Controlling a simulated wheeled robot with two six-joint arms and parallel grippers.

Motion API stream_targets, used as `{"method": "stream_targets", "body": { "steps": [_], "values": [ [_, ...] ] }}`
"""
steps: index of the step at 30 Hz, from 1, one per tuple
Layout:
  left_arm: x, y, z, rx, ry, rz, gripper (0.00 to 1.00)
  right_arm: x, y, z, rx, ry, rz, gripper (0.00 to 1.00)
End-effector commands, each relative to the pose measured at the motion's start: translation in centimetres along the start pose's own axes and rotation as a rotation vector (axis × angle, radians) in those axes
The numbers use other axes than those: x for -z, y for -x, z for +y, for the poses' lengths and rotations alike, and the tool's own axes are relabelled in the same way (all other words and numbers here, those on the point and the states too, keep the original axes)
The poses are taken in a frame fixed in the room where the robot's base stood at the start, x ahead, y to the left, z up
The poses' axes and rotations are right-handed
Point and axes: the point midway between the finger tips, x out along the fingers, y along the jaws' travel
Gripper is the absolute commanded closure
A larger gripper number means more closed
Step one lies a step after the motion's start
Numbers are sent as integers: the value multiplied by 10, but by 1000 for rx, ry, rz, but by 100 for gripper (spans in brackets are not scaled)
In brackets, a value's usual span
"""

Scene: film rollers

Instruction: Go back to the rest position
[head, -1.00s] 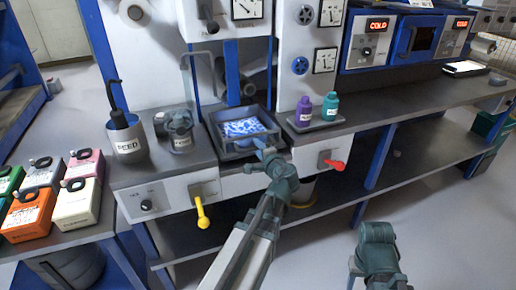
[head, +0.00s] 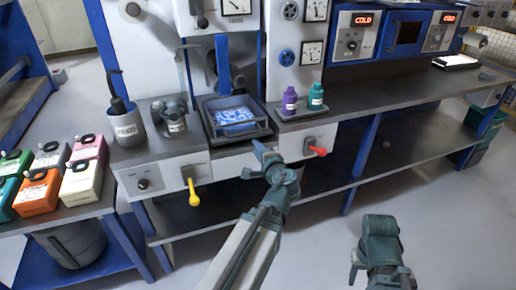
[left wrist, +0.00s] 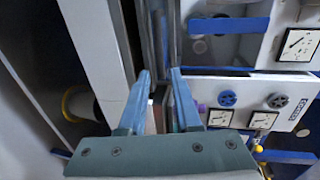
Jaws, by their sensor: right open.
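My left gripper (head: 262,152) is in front of the counter edge, just below and to the right of the dark tray. In the left wrist view its two blue fingers (left wrist: 160,75) stand apart with a gap between them and nothing held. My right arm shows at the lower right of the head view, over the floor, with its green-grey gripper end (head: 357,265) small and pointing down. It is open, and I see nothing in it.
The dark tray (head: 212,132) holds a blue-and-white sheet (head: 235,116). A purple bottle (head: 290,102) and a teal bottle (head: 315,97) stand on a small tray. The floor at right is clear.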

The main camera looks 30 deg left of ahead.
Motion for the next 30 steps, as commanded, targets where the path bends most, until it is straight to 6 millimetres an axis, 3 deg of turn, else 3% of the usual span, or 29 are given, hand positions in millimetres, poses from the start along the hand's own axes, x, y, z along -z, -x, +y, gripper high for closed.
{"method": "stream_targets", "body": {
  "steps": [13,17,20,23,30],
  "values": [
    [1,0,0,-2,2,0,68,0,1,0,0,0,0,50],
    [6,13,-5,-64,55,-11,68,-1,21,2,0,0,0,50],
    [16,38,-4,-194,146,-38,68,-3,52,5,0,0,0,50],
    [31,79,6,-385,242,-82,68,-5,88,8,0,0,0,50],
    [61,210,32,-873,332,-206,68,-9,161,15,0,-1,0,50]
  ]
}}
